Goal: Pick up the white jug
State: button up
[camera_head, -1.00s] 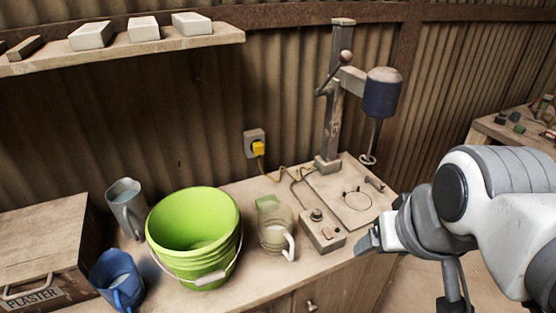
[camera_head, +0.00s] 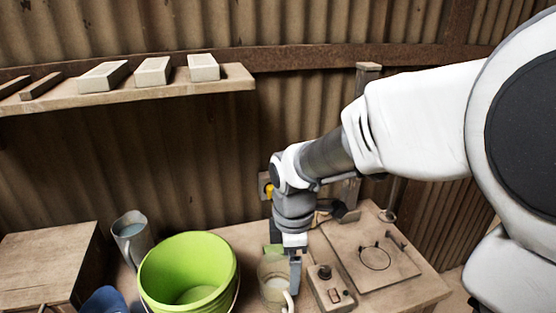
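The white jug (camera_head: 272,287) is a pale, see-through jug with a white handle. It stands on the workbench between the green bucket and the small control box, its lower part cut off by the picture's bottom edge. My gripper (camera_head: 295,284) points down at the jug's right side, just above the handle, and overlaps the jug's rim in this view. I see the fingers edge-on, so I cannot tell whether they are open or shut, or whether they touch the jug.
The green bucket (camera_head: 188,268) stands close left of the jug. A grey jug (camera_head: 131,238) and a blue jug (camera_head: 104,301) are farther left. The control box (camera_head: 328,288) and press base (camera_head: 372,254) lie close to the right. A shelf (camera_head: 235,80) with pale blocks hangs above.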

aim_at(281, 292)
jog(key=shift+n, duration=0.7)
jog(key=f, duration=0.5)
jog(key=w+f+b, duration=0.1)
jog(key=f, duration=0.5)
jog(key=f+b, duration=0.1)
jog(key=f, duration=0.5)
jog(key=shift+w+f, duration=0.15)
jog(key=shift+w, duration=0.05)
jog(key=shift+f+b, duration=0.3)
jog(key=shift+f, duration=0.3)
grip_shut()
